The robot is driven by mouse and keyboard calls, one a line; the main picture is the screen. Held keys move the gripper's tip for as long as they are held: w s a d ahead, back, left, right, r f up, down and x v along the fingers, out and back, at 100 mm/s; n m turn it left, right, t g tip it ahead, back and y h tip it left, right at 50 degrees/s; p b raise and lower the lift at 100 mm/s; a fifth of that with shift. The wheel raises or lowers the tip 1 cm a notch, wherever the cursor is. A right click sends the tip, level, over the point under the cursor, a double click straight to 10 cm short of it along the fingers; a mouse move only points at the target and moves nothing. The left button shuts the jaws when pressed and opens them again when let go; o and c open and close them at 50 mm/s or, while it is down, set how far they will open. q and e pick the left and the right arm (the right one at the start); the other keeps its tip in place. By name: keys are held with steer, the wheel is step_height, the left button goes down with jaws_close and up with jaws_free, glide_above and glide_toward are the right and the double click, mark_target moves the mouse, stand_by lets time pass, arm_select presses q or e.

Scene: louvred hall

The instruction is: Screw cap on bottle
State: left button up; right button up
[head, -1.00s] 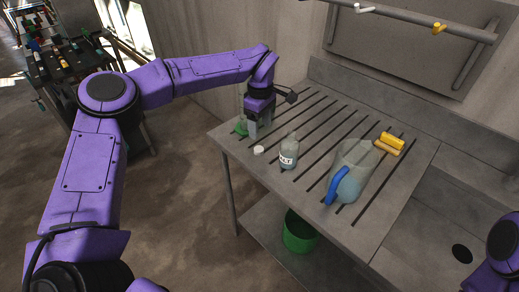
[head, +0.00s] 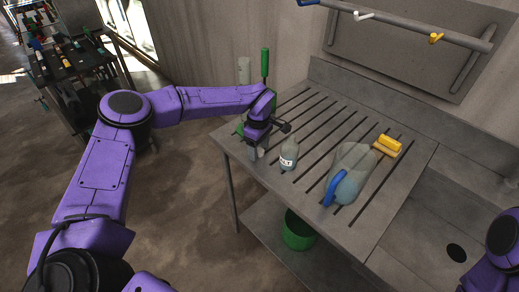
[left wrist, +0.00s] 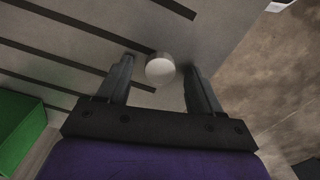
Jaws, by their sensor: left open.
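The bottle (head: 289,156) is small and clear with a white label. It stands upright on the slatted grey bench, open at the neck. The white round cap (left wrist: 160,69) lies on the bench, apart from the bottle. In the left wrist view it sits between the tips of my left gripper, with a gap to each finger. My left gripper (head: 257,152) is open, pointing down over the cap to the left of the bottle. In the head view the gripper mostly hides the cap. Of my right arm only a purple part shows, at the lower right.
An upright green handle (head: 265,65) rises behind my left gripper. A green bucket (head: 299,231) is on the lower shelf. A sink is at the right.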

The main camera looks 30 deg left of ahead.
mark_target(259, 151)
arm_select(q)
steer(key=c, duration=1.1)
steer(key=shift+r, duration=0.1)
steer(key=shift+r, duration=0.3)
step_height(259, 151, up, 3)
steer(key=shift+s+d+f+b, duration=0.1)
steer(key=shift+s+f+b, duration=0.05)
steer(key=shift+b, duration=0.5)
steer(key=s+d+r+b, duration=0.4)
steer(key=s+r, duration=0.5)
steer(key=s, duration=0.3)
steer(key=shift+s+d+r, duration=0.25)
steer(key=shift+d, duration=0.6)
